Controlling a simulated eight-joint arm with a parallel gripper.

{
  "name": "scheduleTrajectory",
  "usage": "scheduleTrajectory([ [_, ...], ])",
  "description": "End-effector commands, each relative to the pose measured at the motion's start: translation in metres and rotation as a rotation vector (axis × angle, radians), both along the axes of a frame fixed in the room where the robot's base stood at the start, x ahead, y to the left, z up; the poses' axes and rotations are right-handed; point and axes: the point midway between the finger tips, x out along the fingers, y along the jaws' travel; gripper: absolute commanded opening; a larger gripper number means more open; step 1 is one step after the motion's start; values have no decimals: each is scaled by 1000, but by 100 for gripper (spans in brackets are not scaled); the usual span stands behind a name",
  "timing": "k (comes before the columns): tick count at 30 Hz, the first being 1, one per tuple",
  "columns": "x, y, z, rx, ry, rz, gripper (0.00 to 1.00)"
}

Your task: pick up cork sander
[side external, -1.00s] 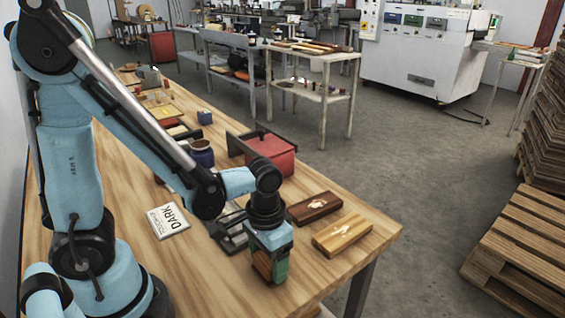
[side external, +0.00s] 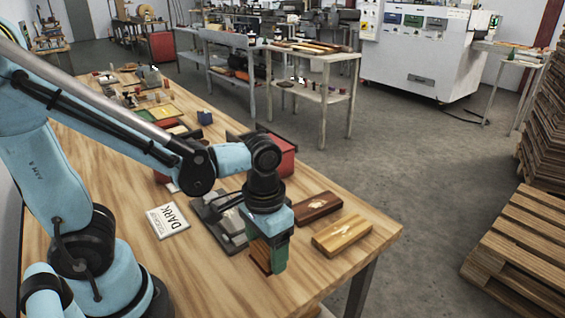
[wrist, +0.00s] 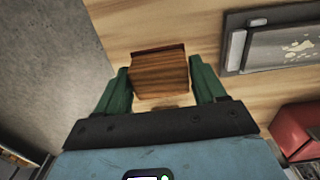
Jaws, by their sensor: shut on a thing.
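The cork sander is a brown, wood-grained block with a dark red edge. It sits between the two green fingers of my gripper (wrist: 161,80) in the wrist view, and the cork sander (wrist: 160,75) fills the gap between them. In the side view my gripper (side external: 268,256) points down over the front part of the bench, shut on the cork sander (side external: 258,258), which is partly hidden by a finger. The block appears held a little above the bench top, though the gap beneath it is hard to judge.
The wooden bench (side external: 200,280) has clear room in front. Pallets (side external: 520,245) stand at right.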

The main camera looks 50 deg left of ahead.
Motion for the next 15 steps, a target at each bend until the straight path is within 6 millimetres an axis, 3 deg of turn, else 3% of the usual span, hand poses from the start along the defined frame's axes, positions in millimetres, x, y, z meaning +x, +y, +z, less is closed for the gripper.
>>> scheduleTrajectory([
  [9,-42,-46,36,0,0,-9,34],
  [15,-58,-65,52,0,0,-6,34],
])
